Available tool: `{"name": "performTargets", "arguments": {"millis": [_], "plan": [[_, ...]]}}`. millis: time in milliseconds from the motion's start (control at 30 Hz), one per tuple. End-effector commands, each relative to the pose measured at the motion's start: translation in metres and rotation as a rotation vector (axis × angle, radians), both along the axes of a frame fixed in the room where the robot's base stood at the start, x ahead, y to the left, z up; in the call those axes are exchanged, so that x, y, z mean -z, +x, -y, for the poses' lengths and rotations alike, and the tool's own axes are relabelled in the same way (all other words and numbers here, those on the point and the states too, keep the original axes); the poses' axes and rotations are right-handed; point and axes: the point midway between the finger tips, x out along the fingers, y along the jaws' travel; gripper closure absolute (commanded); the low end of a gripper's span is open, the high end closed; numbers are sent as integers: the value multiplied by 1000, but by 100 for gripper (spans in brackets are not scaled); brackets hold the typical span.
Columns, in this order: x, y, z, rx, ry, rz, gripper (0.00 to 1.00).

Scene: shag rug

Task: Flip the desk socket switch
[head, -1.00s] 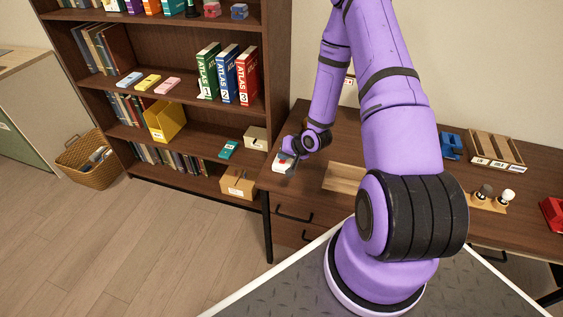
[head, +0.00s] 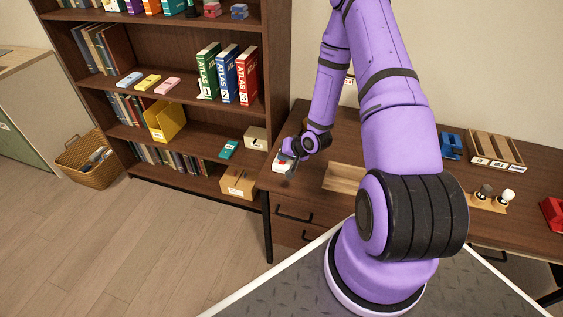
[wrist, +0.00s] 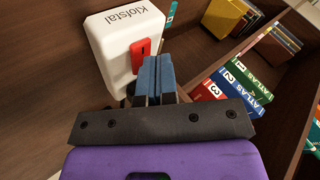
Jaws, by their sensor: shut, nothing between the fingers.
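The desk socket is a white box (wrist: 112,42) with the word "Klofstal" on top and a red switch (wrist: 140,54) on its side. In the head view the socket (head: 277,165) sits at the left end of the brown desk, partly hidden by my gripper (head: 290,157). In the wrist view my gripper (wrist: 154,62) is shut and empty, with its blue-grey fingers side by side. The fingertips are close beside the red switch, at its right; I cannot tell whether they touch it.
A wooden tray (head: 344,178) lies on the desk right of the socket. A bookshelf (head: 273,70) with atlases stands behind and left of the desk. Blue and red items and a slotted rack (head: 494,149) are farther right.

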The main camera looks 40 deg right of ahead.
Motion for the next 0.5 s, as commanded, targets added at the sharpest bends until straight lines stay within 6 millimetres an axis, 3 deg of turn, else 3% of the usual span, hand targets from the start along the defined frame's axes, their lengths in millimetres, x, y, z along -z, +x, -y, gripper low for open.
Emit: {"name": "performTargets", "arguments": {"millis": [500], "plan": [[-12, 1, 2, 1, 0, 1, 100]]}}
